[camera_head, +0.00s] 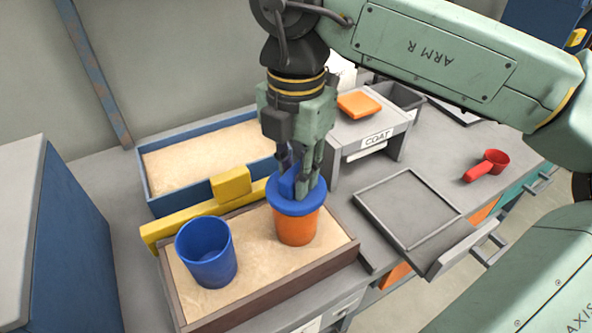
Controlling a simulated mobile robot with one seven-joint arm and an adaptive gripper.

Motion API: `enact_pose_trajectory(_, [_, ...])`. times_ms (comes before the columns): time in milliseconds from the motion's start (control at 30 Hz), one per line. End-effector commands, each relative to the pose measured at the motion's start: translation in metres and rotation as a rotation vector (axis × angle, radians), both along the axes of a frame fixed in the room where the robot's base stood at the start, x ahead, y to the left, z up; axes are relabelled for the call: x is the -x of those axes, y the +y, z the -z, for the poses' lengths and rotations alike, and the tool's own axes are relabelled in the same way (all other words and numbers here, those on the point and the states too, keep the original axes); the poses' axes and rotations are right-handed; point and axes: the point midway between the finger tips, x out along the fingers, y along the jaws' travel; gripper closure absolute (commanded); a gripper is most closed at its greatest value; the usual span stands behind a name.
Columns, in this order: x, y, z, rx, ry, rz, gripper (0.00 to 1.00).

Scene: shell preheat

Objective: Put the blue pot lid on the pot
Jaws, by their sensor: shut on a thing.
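The blue pot lid (297,205) is a round disc with an upright blue handle. My gripper (299,181) points straight down and is shut on that handle, with the fingers hiding part of it. The lid lies level over the mouth of an orange pot (298,230) and covers its opening. I cannot tell for sure whether lid and rim touch. The orange pot stands upright in a wood-framed sand tray (270,292). The pot's rim is hidden under the lid.
An open blue cup (207,257) stands in the same sand, left of the pot. A yellow bar (190,219) runs behind it, before a blue-framed sand tray (148,188). A grey tray (408,213), a small stand (368,136) and a red scoop (487,166) are to the right.

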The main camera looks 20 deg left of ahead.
Motion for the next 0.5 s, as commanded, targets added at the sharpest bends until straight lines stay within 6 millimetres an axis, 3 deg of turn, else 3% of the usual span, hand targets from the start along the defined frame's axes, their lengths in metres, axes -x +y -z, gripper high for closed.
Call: enact_pose_trajectory(500, [0.0002,0.0000,0.0069,0.000,0.000,-0.001,1.00])
